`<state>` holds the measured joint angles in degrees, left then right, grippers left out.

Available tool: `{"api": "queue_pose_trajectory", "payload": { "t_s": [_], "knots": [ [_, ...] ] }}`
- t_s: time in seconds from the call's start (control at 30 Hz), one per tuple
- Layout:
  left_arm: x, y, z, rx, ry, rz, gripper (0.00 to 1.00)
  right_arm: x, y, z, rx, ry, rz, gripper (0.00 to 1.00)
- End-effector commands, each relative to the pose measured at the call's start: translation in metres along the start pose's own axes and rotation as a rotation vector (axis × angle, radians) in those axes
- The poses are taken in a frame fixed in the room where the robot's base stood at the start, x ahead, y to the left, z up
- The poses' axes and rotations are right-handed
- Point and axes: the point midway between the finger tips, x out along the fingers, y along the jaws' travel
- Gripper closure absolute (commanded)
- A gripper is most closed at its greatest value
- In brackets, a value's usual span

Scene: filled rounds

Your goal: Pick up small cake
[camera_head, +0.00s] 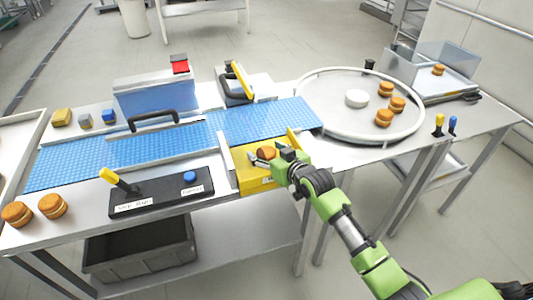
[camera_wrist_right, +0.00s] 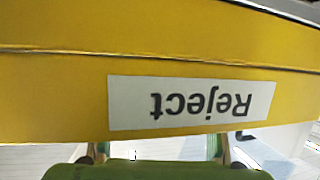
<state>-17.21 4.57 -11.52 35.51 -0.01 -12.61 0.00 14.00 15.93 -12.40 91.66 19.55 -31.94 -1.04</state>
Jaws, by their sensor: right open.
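A small round brown cake (camera_head: 266,153) sits in the yellow reject tray (camera_head: 250,180) at the belt's side. My right gripper (camera_head: 268,158) is open at that tray, with its fingers close around or in front of the cake; I cannot tell which. In the right wrist view the tray's yellow wall (camera_wrist_right: 50,95) fills most of the picture with an upside-down "Reject" label, and the cake is hidden there. Several other cakes show: two at the left table end (camera_head: 52,205), several on the round turntable (camera_head: 397,104), and one on the clear-walled unit (camera_head: 438,69). My left gripper is not in view.
A blue conveyor belt (camera_head: 160,148) runs across the table under a guard with a black handle (camera_head: 153,120). A black control box (camera_head: 162,191) stands in front. A white puck (camera_head: 356,98) lies on the turntable. A dark crate (camera_head: 140,250) is below.

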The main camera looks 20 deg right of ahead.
Motion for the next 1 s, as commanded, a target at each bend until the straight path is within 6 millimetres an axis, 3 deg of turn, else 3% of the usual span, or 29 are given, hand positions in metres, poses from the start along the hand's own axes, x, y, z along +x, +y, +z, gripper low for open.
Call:
{"api": "queue_pose_trajectory", "payload": {
  "t_s": [0.07,0.2,0.67,0.77,1.0],
  "knots": [
    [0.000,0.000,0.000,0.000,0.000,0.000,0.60,0.000,0.000,0.000,0.000,0.000,0.000,0.38],
    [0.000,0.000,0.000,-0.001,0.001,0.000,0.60,0.000,0.000,0.000,0.000,0.000,0.000,0.68],
    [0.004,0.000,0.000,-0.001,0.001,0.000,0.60,-0.001,0.002,-0.003,-0.001,0.001,0.000,0.68],
    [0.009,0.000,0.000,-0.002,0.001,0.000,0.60,-0.004,0.005,-0.009,-0.001,0.004,0.000,0.68],
    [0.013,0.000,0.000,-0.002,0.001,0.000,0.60,-0.016,0.004,-0.045,-0.002,0.007,0.000,0.68]
  ]
}}
